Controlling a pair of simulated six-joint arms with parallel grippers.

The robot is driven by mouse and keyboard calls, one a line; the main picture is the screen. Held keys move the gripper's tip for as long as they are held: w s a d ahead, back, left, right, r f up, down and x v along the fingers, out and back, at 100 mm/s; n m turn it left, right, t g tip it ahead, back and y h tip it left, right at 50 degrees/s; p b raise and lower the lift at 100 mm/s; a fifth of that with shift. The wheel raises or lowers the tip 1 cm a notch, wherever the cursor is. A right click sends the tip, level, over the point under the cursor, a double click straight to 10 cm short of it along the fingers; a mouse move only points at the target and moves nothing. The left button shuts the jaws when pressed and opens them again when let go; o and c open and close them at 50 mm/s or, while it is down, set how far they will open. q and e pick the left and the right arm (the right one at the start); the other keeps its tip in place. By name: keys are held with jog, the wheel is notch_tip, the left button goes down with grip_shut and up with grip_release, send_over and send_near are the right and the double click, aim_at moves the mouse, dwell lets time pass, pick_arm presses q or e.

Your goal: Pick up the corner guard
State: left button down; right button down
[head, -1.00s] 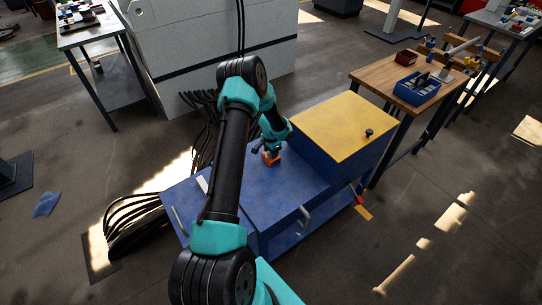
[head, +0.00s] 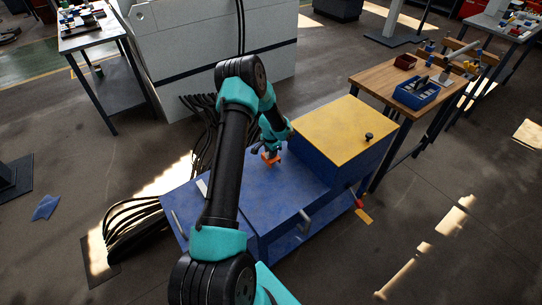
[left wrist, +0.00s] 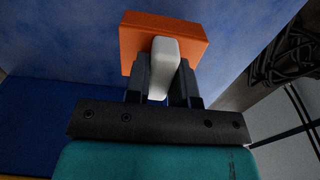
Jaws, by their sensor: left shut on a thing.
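The corner guard looks like an orange block (head: 271,158) with a pale upright piece (left wrist: 162,65) on it. It is at the blue machine top (head: 285,190), near the foot of the yellow-topped box. My left gripper (head: 270,149) points down over it. In the left wrist view my left gripper (left wrist: 162,85) has its dark fingers shut on the pale piece, with the orange block (left wrist: 135,42) just beyond the fingertips. I cannot tell for sure whether the block's underside touches the blue surface. My right gripper is not in view.
A yellow-topped blue box (head: 345,128) rises close to the right of my left gripper. Black cables (head: 140,220) lie to the left. A wooden bench (head: 400,75) with a blue bin (head: 416,94) stands at the right. The blue top in front of the block is clear.

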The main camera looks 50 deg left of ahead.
pick_arm(q)
jog(key=shift+r, duration=0.85)
jog(key=s+d+r, duration=0.1)
jog(key=s+d, duration=0.9)
jog(key=d, duration=0.2)
jog(key=shift+s, duration=0.3)
jog(key=shift+r, duration=0.1)
